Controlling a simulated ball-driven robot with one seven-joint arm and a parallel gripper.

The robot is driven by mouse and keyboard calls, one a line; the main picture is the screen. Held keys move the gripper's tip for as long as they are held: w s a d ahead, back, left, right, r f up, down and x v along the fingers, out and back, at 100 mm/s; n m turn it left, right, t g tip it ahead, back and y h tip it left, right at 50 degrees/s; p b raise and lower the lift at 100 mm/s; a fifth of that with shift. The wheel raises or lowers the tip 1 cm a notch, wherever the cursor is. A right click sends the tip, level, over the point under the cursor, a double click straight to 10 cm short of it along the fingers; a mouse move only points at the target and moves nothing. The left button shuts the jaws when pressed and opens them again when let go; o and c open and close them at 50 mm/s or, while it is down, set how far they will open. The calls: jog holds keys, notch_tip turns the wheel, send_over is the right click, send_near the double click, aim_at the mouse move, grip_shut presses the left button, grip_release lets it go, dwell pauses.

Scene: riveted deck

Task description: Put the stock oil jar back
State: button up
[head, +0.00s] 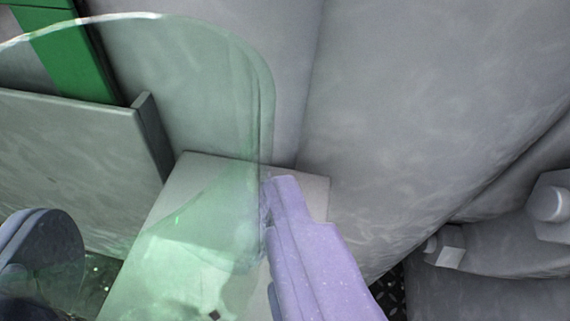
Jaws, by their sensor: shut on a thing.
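A clear, green-tinted glass jar, the stock oil jar (215,95), fills the left half of the head view, very close to the camera. Its rounded edge curves across the top and down the right side; its lower part runs out of the picture. My gripper (165,210) is shut on the jar. A lilac finger lies along the jar's right side. A rounded dark blue-grey part at the lower left seems to be the other finger, partly cut off. I cannot tell whether the jar touches anything below.
A pale flat-topped block (305,188) stands behind and below the jar. A grey upright panel (70,135) and a green bar (62,55) are at the left, partly seen through the glass. Grey walls fill the back. Blocky fittings (553,205) sit at the right, with dark tread plate (392,292) below.

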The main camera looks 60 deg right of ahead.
aim_at(216, 272)
jog(key=shift+w+d, duration=0.15)
jog(key=shift+d, duration=0.45)
jog(key=f+b, duration=0.3)
jog(key=f, duration=0.1)
jog(key=shift+d, duration=0.3)
jog(key=shift+r, duration=0.25)
jog(key=shift+f, duration=0.15)
jog(key=o, duration=1.3)
jog(key=shift+r, duration=0.2)
jog(key=p+v, duration=0.5)
jog(key=v, duration=0.7)
jog(key=shift+f, duration=0.1)
